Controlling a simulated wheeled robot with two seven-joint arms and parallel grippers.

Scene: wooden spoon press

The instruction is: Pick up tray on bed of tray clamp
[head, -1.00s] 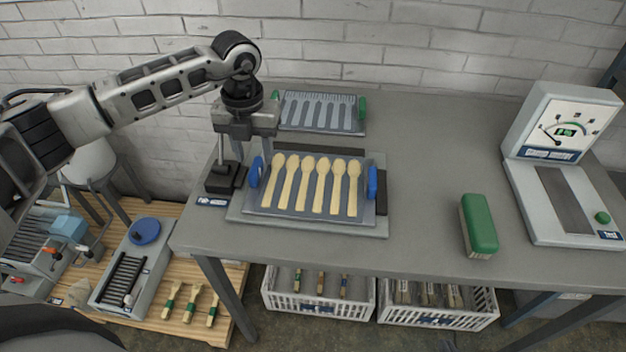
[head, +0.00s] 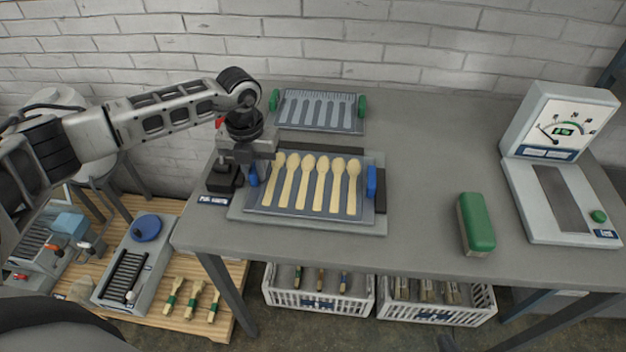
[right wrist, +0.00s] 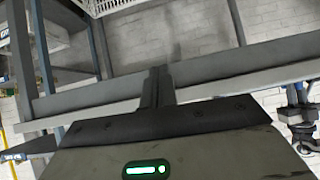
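The grey tray (head: 318,208) holds a row of several wooden spoons and lies on the light grey bed of the tray clamp (head: 235,215) on the table. It has a blue handle at each side: the left one (head: 253,177) and the right one (head: 372,182). My left gripper (head: 254,172) points down over the left handle. Its fingers look apart, with the handle between them; contact is hard to see. My right gripper (right wrist: 157,88) shows in the right wrist view with its fingers together and nothing between them, away from the tray.
Behind the tray lies a slotted plate with green handles (head: 319,110). A green block (head: 476,223) and a gauge device (head: 560,190) stand at the right. White crates (head: 318,303) sit below the table. The table between tray and green block is clear.

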